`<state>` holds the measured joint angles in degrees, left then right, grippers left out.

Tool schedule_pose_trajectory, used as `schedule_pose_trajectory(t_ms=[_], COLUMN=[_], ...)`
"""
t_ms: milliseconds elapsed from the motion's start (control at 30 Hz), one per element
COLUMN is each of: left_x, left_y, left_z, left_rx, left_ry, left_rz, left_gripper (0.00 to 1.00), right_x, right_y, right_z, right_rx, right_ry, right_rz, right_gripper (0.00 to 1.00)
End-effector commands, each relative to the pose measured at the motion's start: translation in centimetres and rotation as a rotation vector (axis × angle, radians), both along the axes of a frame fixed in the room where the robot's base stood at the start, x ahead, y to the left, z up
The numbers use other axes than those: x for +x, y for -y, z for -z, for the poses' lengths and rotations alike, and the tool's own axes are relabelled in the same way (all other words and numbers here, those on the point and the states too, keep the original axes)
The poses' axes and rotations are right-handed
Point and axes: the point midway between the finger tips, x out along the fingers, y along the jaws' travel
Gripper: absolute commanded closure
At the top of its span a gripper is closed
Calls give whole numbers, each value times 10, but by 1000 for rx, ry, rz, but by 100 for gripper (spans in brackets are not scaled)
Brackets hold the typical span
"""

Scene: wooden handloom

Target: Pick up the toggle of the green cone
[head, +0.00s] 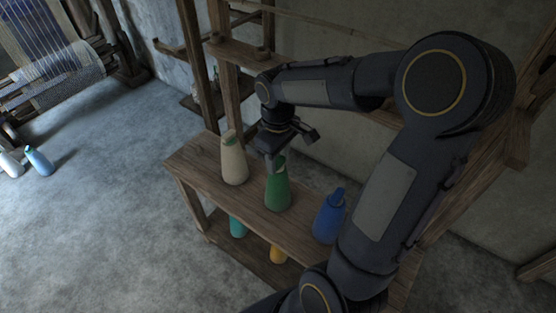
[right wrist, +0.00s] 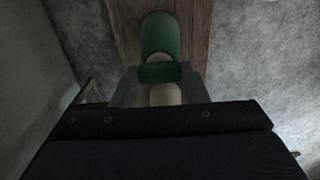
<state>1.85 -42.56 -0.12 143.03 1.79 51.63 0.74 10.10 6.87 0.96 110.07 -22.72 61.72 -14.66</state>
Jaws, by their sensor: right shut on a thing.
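The green cone (head: 278,192) stands upright on the top board of the wooden shelf (head: 205,165), between a cream cone (head: 234,162) and a blue cone (head: 329,217). My right gripper (head: 273,160) is right at its top, pointing down. In the right wrist view the green toggle (right wrist: 160,72) sits between the two fingers, which are shut on it, with the green cone's body (right wrist: 160,35) beyond. A cream shape shows just below the toggle there. I cannot tell whether the cone is lifted off the board. My left gripper is not in view.
A teal cone (head: 237,227) and a yellow cone (head: 278,253) stand on the lower board. Wooden posts rise behind, against the wall. A loom with blue and white cloth (head: 65,65) is at the upper left, with two cones on the floor. The floor at left is mostly clear.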

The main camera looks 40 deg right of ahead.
Motion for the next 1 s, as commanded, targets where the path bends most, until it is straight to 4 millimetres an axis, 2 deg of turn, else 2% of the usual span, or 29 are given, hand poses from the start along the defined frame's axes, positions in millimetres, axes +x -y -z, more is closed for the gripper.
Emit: schedule_pose_trajectory(t_ms=[167,367,667,800,1000], left_x=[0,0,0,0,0], left_y=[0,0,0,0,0], left_z=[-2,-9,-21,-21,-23], left_rx=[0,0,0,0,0], left_ry=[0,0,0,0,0], left_rz=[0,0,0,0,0], left_gripper=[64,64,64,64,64], right_x=[1,1,-32,-53,-74], right_y=[0,0,-42,-68,-95], right_z=[-8,-35,-96,-108,-122], right_rx=[0,-1,0,-1,-1], right_ry=[2,4,6,3,2], right_rz=[0,0,-4,-6,-4], right_gripper=[80,80,80,80,80])
